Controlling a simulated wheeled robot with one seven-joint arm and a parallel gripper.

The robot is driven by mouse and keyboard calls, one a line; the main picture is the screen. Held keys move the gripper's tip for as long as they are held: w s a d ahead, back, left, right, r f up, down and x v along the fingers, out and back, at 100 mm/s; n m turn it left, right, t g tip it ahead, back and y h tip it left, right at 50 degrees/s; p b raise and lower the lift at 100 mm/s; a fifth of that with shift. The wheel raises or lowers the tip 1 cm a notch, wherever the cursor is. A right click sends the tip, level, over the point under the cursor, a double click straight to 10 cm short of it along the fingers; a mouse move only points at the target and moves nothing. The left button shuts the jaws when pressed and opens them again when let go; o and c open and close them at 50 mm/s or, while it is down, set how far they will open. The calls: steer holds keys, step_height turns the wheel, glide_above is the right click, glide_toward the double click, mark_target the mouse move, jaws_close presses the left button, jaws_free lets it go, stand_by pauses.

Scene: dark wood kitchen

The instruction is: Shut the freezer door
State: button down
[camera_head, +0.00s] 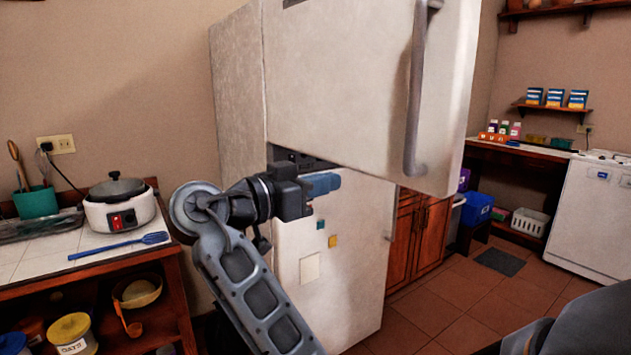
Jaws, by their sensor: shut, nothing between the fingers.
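The freezer door (350,75) is the large pale upper door of the fridge (237,100), with a long grey vertical handle (416,95) near its right side. It stands open, swung out so that its lower edge juts past the lower door (350,245). A dark strip shows under its left corner. My gripper (325,184) is shut and empty, its blue fingers pointing right. In the picture it lies just below the freezer door's lower edge, in front of the lower door. I cannot tell whether it touches anything.
A tiled counter at left holds a white cooker (120,207), a blue spatula (118,246) and a green utensil cup (36,201). A wooden cabinet (418,235) and a white appliance (592,215) stand at right. The tiled floor between them is mostly clear.

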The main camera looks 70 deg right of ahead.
mark_target(377, 170)
steer(key=p+x, duration=0.2)
steer(key=x, duration=0.7)
steer(key=shift+s+d, duration=0.2)
steer(key=shift+d, duration=0.2)
